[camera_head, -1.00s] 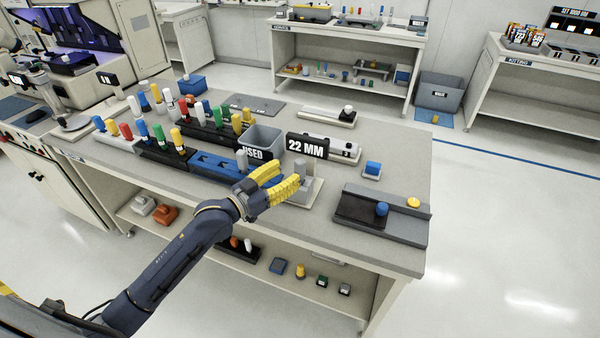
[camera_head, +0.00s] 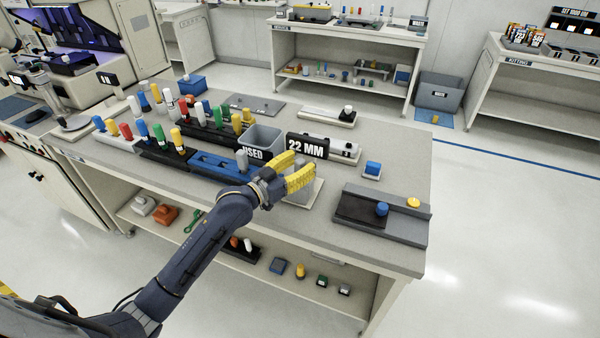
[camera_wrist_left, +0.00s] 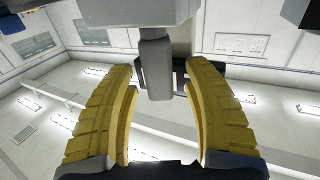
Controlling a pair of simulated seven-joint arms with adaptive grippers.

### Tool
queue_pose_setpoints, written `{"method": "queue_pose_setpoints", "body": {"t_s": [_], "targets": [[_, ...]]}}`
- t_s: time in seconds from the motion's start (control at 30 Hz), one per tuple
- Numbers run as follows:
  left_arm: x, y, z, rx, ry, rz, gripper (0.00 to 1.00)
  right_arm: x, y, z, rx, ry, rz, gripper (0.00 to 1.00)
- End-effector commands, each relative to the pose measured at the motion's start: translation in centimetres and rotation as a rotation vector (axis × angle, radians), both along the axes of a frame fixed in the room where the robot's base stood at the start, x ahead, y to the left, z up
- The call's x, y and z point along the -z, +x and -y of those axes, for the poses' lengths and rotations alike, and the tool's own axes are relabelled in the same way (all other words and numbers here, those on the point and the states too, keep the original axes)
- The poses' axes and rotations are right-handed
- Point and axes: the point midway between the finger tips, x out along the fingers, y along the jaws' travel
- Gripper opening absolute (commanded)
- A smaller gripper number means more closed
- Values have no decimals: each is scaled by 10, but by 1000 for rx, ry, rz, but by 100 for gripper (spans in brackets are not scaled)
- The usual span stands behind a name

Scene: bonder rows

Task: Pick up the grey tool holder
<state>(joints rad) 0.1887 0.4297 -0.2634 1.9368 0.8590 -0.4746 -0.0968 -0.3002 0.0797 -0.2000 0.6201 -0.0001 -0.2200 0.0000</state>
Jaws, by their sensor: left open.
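The grey tool holder (camera_head: 299,196) stands on a light plate (camera_head: 316,194) near the front of the bench, in front of the 22 MM sign. My yellow left gripper (camera_head: 304,165) is at it and hides most of it in the head view. In the left wrist view a grey post (camera_wrist_left: 157,68), seemingly part of the holder, shows between the fingertips of my open left gripper (camera_wrist_left: 158,72). A gap shows on both sides of the post. A wider grey block shows above it in that picture. My right gripper is not in view.
The grey USED bin (camera_head: 264,137) and the 22 MM sign (camera_head: 307,146) stand close behind the gripper. A blue rack (camera_head: 216,166) lies to the left. A dark tray (camera_head: 358,209) with a blue knob lies to the right. Several coloured-handled tools stand further left.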

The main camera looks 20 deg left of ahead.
Motion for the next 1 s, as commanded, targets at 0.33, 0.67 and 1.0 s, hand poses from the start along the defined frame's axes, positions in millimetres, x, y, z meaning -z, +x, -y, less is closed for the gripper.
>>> {"method": "queue_pose_setpoints", "body": {"t_s": [0.33,0.67,1.0], "targets": [[0,0,0,0,0,0,16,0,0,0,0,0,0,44],[0,0,0,0,0,1,0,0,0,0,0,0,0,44],[-12,0,0,0,0,4,0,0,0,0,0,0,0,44]]}}
